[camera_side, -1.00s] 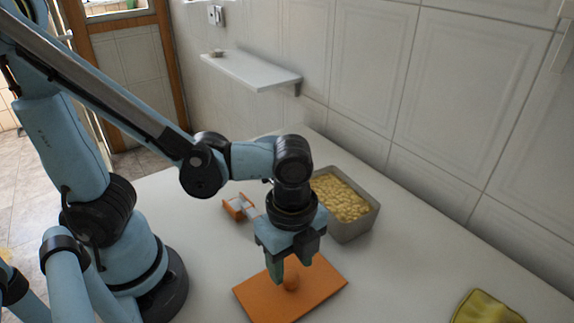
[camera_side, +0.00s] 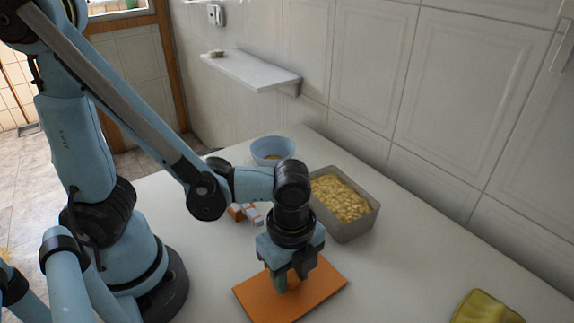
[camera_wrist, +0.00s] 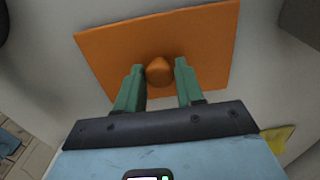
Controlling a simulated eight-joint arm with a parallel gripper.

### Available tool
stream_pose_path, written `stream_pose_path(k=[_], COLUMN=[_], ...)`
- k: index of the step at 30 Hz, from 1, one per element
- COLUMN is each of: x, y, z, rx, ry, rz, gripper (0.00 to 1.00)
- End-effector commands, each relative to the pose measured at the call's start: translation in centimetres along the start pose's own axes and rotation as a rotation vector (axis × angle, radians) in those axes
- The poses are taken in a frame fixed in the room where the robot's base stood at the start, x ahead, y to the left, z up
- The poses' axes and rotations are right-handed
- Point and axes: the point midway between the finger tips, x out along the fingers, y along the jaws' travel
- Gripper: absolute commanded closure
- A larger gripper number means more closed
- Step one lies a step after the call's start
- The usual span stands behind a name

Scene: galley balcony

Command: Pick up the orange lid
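The orange lid (camera_side: 323,284) is a flat square plate with a round knob at its middle, lying on the white counter. It fills the upper part of the wrist view (camera_wrist: 205,40), with its knob (camera_wrist: 159,71) between my fingers. My gripper (camera_side: 291,284) points down over the lid, with its fingertips low on either side of the knob. In the wrist view my gripper (camera_wrist: 160,70) is open, with a small gap between the knob and each finger. In the side view the fingers partly hide the knob.
A grey bin of yellowish pieces (camera_side: 363,222) stands behind the lid, near the wall. A blue bowl (camera_side: 272,147) and small orange and white blocks (camera_side: 247,213) are further back. A yellow cloth (camera_side: 487,308) lies at the front right. The counter right of the lid is clear.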

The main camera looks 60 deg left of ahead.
Motion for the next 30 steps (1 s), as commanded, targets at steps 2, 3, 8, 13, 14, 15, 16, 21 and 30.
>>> stream_pose_path(k=[2,3,8,13,14,15,16,21,30], x=[0.0,0.0,0.0,0.0,0.0,0.0,0.0,-0.7,-2.3], y=[0.0,0.0,0.0,0.0,0.0,0.0,0.0,0.0,0.0], z=[0.0,0.0,0.0,0.0,0.0,0.0,0.0,0.0,0.0], rx=[0.000,0.000,0.000,0.000,0.000,0.000,0.000,0.000,0.000], ry=[0.000,0.000,0.000,0.000,0.000,0.000,0.000,0.000,0.000], rz=[0.000,0.000,0.000,0.000,0.000,0.000,0.000,0.000,0.000], gripper=[0.63,0.67,0.69,0.95,1.00,1.00,1.00,1.00,1.00])
